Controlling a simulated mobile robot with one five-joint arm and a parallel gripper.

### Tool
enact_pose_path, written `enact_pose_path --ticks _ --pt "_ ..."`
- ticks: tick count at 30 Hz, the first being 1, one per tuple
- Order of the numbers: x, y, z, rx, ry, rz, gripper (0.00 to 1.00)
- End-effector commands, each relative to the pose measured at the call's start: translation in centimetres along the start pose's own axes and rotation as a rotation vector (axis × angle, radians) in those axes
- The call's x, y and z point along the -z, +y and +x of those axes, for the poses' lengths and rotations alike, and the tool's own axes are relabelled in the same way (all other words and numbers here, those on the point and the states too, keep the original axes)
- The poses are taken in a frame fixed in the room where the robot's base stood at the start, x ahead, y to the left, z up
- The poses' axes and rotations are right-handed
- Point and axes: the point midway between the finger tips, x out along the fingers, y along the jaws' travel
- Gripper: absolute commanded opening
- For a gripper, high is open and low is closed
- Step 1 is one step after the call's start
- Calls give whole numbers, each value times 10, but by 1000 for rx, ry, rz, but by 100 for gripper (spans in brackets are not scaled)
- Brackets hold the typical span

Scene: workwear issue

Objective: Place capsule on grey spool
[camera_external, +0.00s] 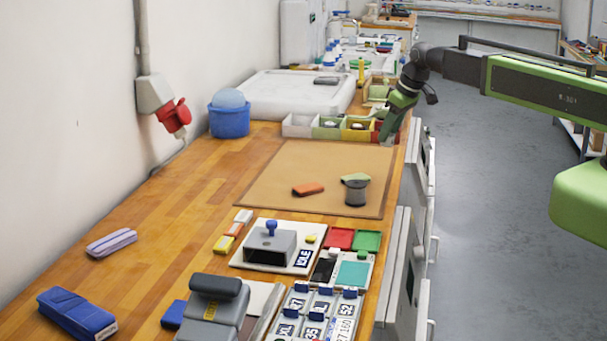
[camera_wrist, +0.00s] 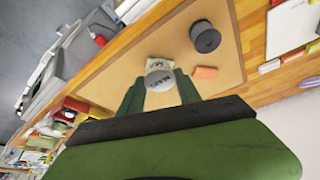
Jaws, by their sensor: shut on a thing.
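In the external view my gripper (camera_external: 387,132) hangs at the far right of the tan mat, by the coloured bins; the capsule cannot be made out there. The grey spool (camera_external: 356,192) stands upright on the mat's near right part. It also shows in the wrist view (camera_wrist: 205,37), above and right of the fingertips, apart from the capsule.
An orange block (camera_external: 308,189) lies left of the spool on the tan mat (camera_external: 300,160). A pale green piece (camera_external: 355,178) lies just behind the spool. Small coloured bins (camera_external: 330,127) line the mat's far edge. A stamp stand (camera_external: 270,245) is nearer. The mat's middle is clear.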

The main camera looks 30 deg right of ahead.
Motion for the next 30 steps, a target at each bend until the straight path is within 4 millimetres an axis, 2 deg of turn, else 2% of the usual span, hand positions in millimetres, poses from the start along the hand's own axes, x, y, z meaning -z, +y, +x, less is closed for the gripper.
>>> enact_pose_path --ticks 1,6,12,14,17,24,30 --pt "-16 -9 -20 4 1 -5 1" --pt "-35 -22 -47 13 3 -4 1" --pt "-30 -21 -46 12 3 -5 1" --pt "-29 -24 -41 13 3 -6 1" --pt "-23 -38 -22 13 3 -8 1" --pt "0 -87 30 13 4 -8 1" --pt "12 -110 47 12 3 -6 1"
